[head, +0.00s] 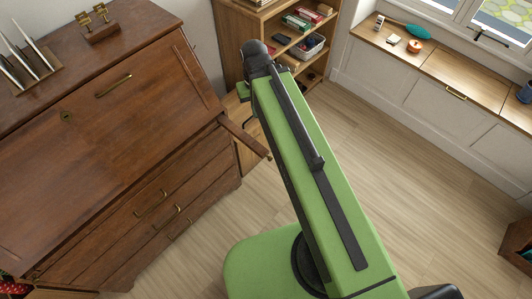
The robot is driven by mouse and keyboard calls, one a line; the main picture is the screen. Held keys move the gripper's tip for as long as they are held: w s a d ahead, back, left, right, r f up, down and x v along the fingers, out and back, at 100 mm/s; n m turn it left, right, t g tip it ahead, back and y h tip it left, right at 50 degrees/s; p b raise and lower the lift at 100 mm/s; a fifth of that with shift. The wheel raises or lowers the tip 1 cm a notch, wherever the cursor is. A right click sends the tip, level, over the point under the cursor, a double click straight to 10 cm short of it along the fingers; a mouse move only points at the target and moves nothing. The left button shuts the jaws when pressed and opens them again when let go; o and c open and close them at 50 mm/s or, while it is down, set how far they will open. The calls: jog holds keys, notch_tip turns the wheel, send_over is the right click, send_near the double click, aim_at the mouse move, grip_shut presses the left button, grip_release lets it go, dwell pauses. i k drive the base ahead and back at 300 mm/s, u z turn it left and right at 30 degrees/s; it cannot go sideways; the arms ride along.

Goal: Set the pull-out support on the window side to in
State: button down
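The brown wooden bureau (110,130) fills the left side, its slanted front closed up. The pull-out support (245,137) on the window side is a dark wooden bar. It sticks well out from the bureau's right front corner, just below the slanted front. My green arm reaches up from the bottom of the view. My gripper (246,106) is at its far end, beyond and above the support's outer end in the picture. It is mostly hidden behind the arm, and its fingers cannot be made out clearly. I see no contact between it and the support.
Another bar (62,293) juts out at the bureau's lower left. A wooden shelf (232,40) with cases and a basket stands behind my arm. A window bench (470,70) runs along the right. The wooden floor (410,190) between is clear.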

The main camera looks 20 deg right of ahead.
aim_at(233, 129)
jog(key=u, duration=0.65)
jog(key=k, duration=0.1)
jog(key=z, duration=3.2)
jog(key=k, duration=1.55)
jog(key=u, duration=2.45)
